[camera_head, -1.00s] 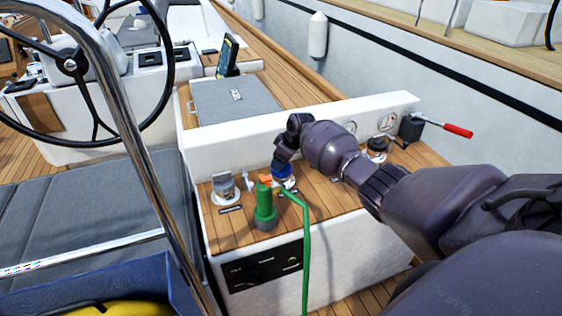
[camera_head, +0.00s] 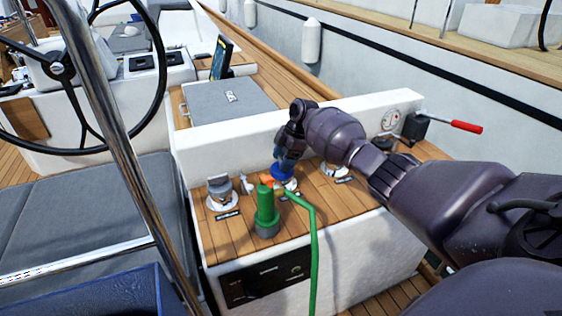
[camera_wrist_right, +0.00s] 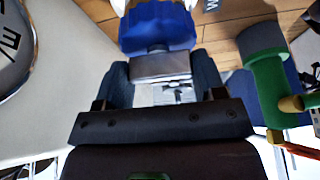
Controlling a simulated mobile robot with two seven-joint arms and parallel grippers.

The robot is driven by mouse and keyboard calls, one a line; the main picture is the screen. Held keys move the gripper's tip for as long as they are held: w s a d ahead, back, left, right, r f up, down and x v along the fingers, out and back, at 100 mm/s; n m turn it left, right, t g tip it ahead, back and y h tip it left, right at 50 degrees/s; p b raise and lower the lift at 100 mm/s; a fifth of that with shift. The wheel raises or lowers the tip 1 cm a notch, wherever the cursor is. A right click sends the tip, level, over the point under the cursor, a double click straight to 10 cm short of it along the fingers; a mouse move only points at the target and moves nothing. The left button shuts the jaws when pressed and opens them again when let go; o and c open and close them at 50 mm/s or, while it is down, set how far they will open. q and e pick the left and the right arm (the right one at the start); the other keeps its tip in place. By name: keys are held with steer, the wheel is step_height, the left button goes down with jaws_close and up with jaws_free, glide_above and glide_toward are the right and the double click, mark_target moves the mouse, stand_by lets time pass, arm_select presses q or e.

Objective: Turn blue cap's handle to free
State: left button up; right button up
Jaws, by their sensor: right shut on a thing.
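The blue cap (camera_head: 283,171) sits on the wooden deck of the white cockpit block, partly hidden by my right gripper (camera_head: 283,155). In the right wrist view the cap (camera_wrist_right: 157,30) is a ribbed blue knob at the top. Its grey metal handle (camera_wrist_right: 160,66) points toward my right gripper (camera_wrist_right: 162,76) and lies between the dark fingers, which are shut on it. From these views I cannot tell the exact angle of the handle. My left gripper is not in view.
A green fitting (camera_head: 266,208) with a green hose (camera_head: 313,250) stands just in front of the cap. A grey fitting (camera_head: 221,190) is to the left, and a red-handled lever (camera_head: 466,126) to the right. The chrome rail (camera_head: 125,140) crosses the left side.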

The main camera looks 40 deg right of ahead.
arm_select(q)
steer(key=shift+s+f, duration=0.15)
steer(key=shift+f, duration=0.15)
arm_select(e)
steer(key=shift+n, duration=0.4)
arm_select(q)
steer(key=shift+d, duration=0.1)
arm_select(e)
steer(key=o, duration=0.9)
arm_select(q)
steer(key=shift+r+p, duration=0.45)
steer(key=shift+p, duration=0.05)
arm_select(e)
steer(key=v, duration=1)
steer(key=shift+w+d+r, duration=0.15)
steer(key=shift+d+r, duration=0.05)
steer(key=shift+r, duration=0.15)
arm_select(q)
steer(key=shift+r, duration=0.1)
